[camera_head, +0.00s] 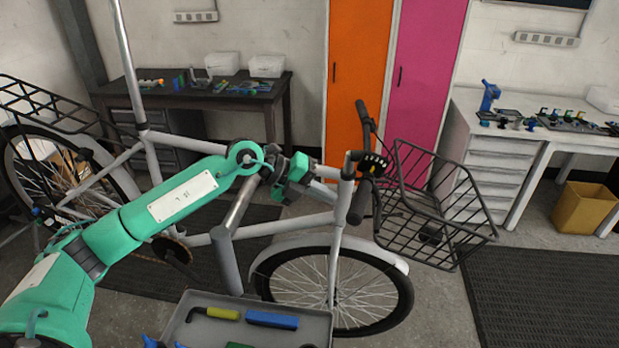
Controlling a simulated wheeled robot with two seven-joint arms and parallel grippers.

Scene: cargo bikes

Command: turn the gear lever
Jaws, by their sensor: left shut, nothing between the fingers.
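A white cargo bike (337,225) stands across the view, its front wheel to the right. Its handlebar carries black grips, one at the far end (362,113) and one at the near end (357,203). A small black unit with yellow marks (373,164) sits on the handlebar by the stem; the gear lever is too small to make out clearly. My left gripper (299,175) is shut and empty, left of the stem and handlebar. A gap shows between it and the black unit. My right gripper is not in view.
A black wire basket (440,213) sits in front of the handlebar. A grey tool tray (318,322) stands low in front of the bike. A dark table (215,101) and a white workbench (490,150) stand behind. A yellow bin (583,207) stands at right.

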